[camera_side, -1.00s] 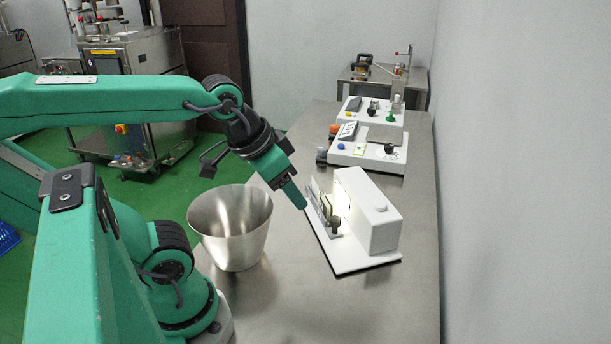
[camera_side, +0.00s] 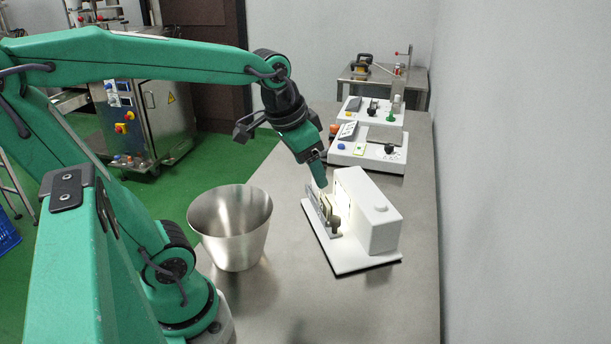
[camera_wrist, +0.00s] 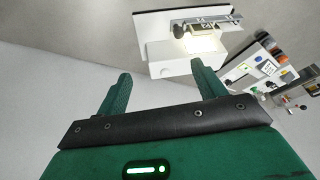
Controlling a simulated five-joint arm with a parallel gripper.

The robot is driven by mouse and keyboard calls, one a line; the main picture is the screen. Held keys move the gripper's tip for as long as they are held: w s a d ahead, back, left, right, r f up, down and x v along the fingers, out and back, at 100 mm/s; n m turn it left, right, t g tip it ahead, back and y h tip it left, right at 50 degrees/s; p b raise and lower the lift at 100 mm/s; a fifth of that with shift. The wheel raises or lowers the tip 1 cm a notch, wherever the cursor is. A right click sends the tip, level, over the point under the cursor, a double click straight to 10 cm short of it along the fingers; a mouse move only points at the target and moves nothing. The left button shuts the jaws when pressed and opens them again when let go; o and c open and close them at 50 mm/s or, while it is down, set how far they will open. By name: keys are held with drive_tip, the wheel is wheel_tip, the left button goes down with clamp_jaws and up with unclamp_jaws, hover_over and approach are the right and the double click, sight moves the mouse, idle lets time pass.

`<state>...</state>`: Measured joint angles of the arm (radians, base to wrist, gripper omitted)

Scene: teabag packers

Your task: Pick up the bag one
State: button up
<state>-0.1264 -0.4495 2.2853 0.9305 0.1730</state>
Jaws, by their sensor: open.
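A small pale bag (camera_side: 328,205) appears to stand upright in a metal holder on the front of a white machine (camera_side: 368,212); it is partly hidden, and its details are too small to tell. My gripper (camera_side: 319,174) points down just above and behind that holder, apart from the bag. In the wrist view, my gripper (camera_wrist: 161,72) shows two spread green fingers with nothing between them. The white machine (camera_wrist: 178,58) lies beyond the fingertips there, with a brightly lit spot at its holder. I cannot make out the bag clearly in that view.
An open metal bucket (camera_side: 232,228) stands left of the machine on the steel table (camera_side: 330,300). White control boxes (camera_side: 368,147) stand farther back. A wall runs along the table's right side. The front of the table is clear.

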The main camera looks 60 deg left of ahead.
drive_tip(key=w+a+f+g, duration=0.1)
drive_tip(key=w+a, duration=0.4)
drive_tip(key=w, duration=0.1)
drive_tip(key=m+g, duration=0.2)
drive_tip(key=g, duration=0.1)
approach(315, 189)
drive_tip(key=shift+w+a+f+h, duration=0.15)
drive_tip(key=shift+w+a+f, duration=0.2)
drive_tip(key=shift+a, duration=0.15)
drive_tip(key=shift+w+a+f+h, duration=0.15)
drive_tip(key=shift+w+a+f, duration=0.1)
drive_tip(key=shift+w+a, duration=0.15)
drive_tip(key=shift+a+f, duration=0.2)
drive_tip(key=shift+a, duration=0.05)
drive_tip(key=shift+f, duration=3.9)
drive_tip(key=c, duration=0.6)
